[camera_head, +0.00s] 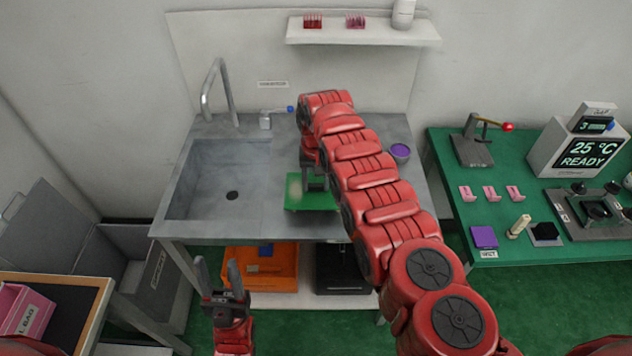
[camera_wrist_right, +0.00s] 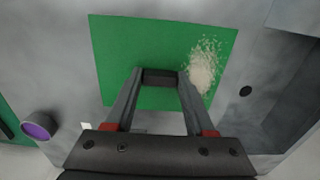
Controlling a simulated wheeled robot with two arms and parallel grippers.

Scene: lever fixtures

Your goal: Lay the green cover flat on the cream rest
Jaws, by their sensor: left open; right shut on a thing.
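The green cover (camera_head: 318,203) is a flat green square over the grey counter, right of the sink. My right gripper (camera_head: 314,182) is above it, reaching down. In the right wrist view, my right gripper (camera_wrist_right: 160,80) is shut on a small dark block, seemingly the cover's handle, near the middle of the green cover (camera_wrist_right: 130,45). A speckled cream patch (camera_wrist_right: 205,65) shows on its sink side. I cannot tell whether the cover touches the counter. I cannot pick out the cream rest. My left gripper (camera_head: 218,268) is open and empty, low in front of the counter.
The sink (camera_head: 218,185) with its tap (camera_head: 220,90) is left of the cover. An orange bin (camera_head: 262,268) sits below. A green table (camera_head: 480,165) stands right.

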